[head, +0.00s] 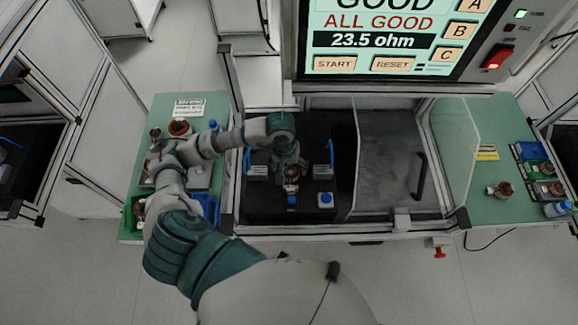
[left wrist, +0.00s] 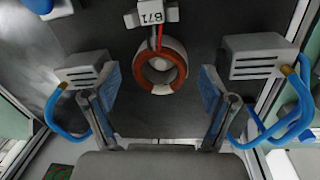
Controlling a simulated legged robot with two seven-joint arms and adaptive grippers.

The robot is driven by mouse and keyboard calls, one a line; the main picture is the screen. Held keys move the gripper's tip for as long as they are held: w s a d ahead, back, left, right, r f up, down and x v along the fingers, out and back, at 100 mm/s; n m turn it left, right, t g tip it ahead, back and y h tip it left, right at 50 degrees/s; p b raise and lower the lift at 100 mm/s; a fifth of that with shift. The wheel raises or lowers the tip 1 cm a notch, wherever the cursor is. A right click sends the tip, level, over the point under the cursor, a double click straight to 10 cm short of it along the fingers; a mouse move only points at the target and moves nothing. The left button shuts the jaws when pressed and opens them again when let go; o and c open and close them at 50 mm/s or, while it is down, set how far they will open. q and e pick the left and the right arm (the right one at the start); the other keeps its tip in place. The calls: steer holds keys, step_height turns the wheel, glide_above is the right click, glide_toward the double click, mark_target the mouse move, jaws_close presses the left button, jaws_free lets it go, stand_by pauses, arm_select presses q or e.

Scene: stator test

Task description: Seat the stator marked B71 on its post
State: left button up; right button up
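The stator marked B71 (left wrist: 176,55) is a ring with an orange-brown inner face and a white tag reading B71 (left wrist: 151,12), joined by red and dark leads. It also shows in the head view (head: 291,186) on the dark fixture bed. My left gripper (left wrist: 160,82) reaches over it from behind; in the head view the gripper (head: 290,170) partly covers it. The blue-padded fingers stand open on either side of the ring, with a gap on both sides. The post is not clearly visible, so I cannot tell how the ring sits on it.
Grey blocks with blue hoses (left wrist: 264,60) (left wrist: 82,70) flank the fingers closely. A blue-topped block (head: 325,200) sits right of the stator. A clear door with a black handle (head: 421,176) covers the right half. Green side tables (head: 176,99) (head: 482,208) hold other parts. The screen reads ALL GOOD (head: 380,22).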

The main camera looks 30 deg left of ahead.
stand_by(0.3)
arm_select(q)
step_height(320, 180, up, 12)
steer(key=a, duration=0.1)
steer(key=shift+s+a, duration=0.15)
steer(key=shift+f, duration=0.1)
stand_by(0.7)
